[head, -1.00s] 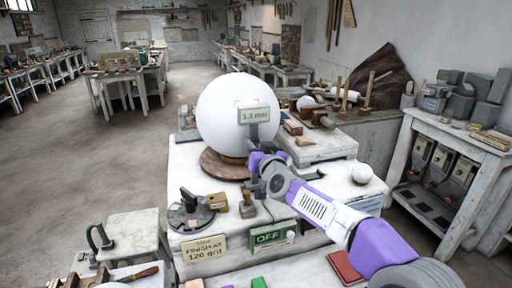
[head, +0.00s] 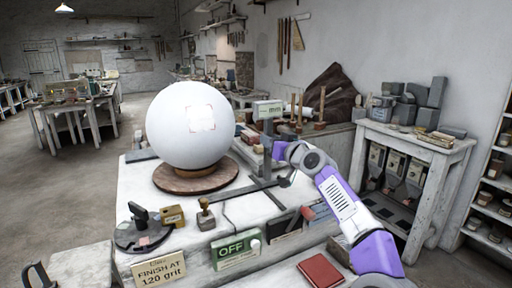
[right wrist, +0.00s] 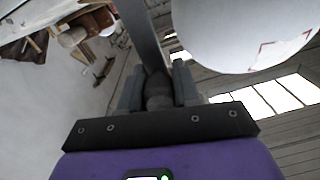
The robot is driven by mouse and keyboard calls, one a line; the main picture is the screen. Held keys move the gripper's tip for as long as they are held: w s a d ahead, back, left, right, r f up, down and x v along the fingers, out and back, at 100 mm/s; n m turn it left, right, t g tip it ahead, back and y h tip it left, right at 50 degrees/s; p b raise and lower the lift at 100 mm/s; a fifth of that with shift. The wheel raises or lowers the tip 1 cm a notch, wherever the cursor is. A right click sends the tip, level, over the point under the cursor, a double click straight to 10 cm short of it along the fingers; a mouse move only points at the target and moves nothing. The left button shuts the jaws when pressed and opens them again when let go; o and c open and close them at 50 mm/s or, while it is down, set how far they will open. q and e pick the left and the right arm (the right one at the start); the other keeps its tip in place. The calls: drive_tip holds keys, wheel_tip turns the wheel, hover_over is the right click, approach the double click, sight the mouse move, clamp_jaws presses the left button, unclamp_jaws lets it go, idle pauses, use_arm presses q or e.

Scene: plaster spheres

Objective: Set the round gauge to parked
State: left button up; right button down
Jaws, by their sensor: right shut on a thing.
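The round gauge (head: 267,110) has a small pale display reading dashes and "mm" on a dark upright post with a flat crossed base on the bench. It stands to the right of the large white plaster sphere (head: 200,125), with a visible gap between them. My right gripper (head: 274,152) reaches it from the right. In the right wrist view my right gripper (right wrist: 158,88) is shut on a grey rounded part of the gauge, with its post (right wrist: 143,35) rising above. The sphere also shows there (right wrist: 245,30). My left gripper is not in view.
The sphere rests on a round wooden turntable (head: 195,178). A green OFF panel (head: 236,248), a small stamp-like tool (head: 205,215) and a "FINISH AT 120 grit" sign (head: 160,272) are at the bench front. Mallets (head: 321,105) stand behind on the right.

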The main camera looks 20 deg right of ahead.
drive_tip(key=shift+d, duration=0.55)
drive_tip(key=c, duration=1.2)
unclamp_jaws()
drive_tip(key=shift+d+r, duration=0.1)
drive_tip(key=o, duration=0.4)
drive_tip(key=shift+w+d, duration=0.1)
drive_tip(key=shift+d, duration=0.05)
drive_tip(key=s+b, duration=0.1)
drive_tip(key=s, duration=0.1)
drive_tip(key=s+b, duration=0.1)
drive_tip(key=s, duration=0.2)
drive_tip(key=s+d+b, duration=0.1)
drive_tip(key=s+b, duration=0.1)
drive_tip(key=shift+s, duration=0.3)
